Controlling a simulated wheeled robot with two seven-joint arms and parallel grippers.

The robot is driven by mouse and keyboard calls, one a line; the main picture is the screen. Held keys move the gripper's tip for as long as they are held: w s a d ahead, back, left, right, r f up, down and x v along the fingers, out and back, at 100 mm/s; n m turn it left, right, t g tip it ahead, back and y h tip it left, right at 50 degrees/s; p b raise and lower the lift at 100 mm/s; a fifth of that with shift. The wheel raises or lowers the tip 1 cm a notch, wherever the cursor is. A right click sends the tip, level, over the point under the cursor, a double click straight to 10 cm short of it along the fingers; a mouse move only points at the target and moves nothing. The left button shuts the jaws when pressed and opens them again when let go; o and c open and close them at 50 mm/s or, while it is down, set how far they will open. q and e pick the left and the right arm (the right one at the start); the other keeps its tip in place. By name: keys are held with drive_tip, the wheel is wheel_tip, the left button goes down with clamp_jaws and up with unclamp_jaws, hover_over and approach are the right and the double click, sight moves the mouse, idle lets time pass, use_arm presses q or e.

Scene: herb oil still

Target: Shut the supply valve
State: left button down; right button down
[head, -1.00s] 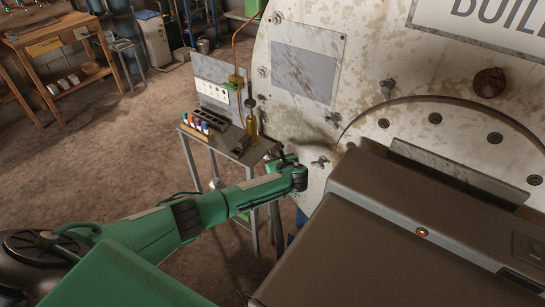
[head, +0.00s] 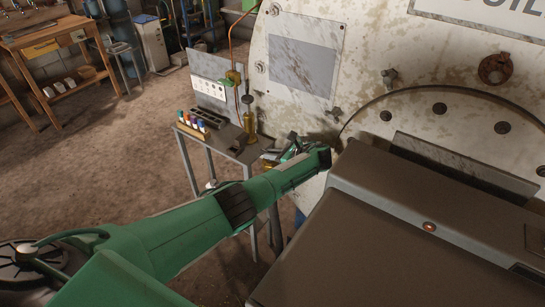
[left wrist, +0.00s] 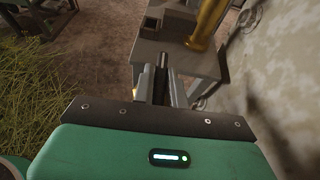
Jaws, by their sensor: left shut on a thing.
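My left gripper (head: 288,150) reaches in from the left, between the small metal table and the big pale boiler front. In the left wrist view its fingers (left wrist: 163,88) are shut on a dark narrow piece (left wrist: 163,66), which may be the supply valve's handle; I cannot tell for sure. A small yellow part (head: 268,161) shows beside the gripper in the head view. The valve's body and setting are mostly hidden by the gripper and arm. My right gripper is not in view.
The small table (head: 232,157) carries a brass cylinder (head: 250,122), a black rack (head: 208,117) and small coloured bottles (head: 192,122). The boiler front (head: 372,50) rises at the right. Dry herbs (left wrist: 28,95) show left in the wrist view. Floor at left is open.

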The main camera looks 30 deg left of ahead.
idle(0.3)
use_arm(q)
drive_tip(key=c, duration=1.5)
unclamp_jaws()
drive_tip(key=shift+o, duration=0.2)
drive_tip(key=shift+r, duration=0.1)
wheel_tip(320, 180, up, 20)
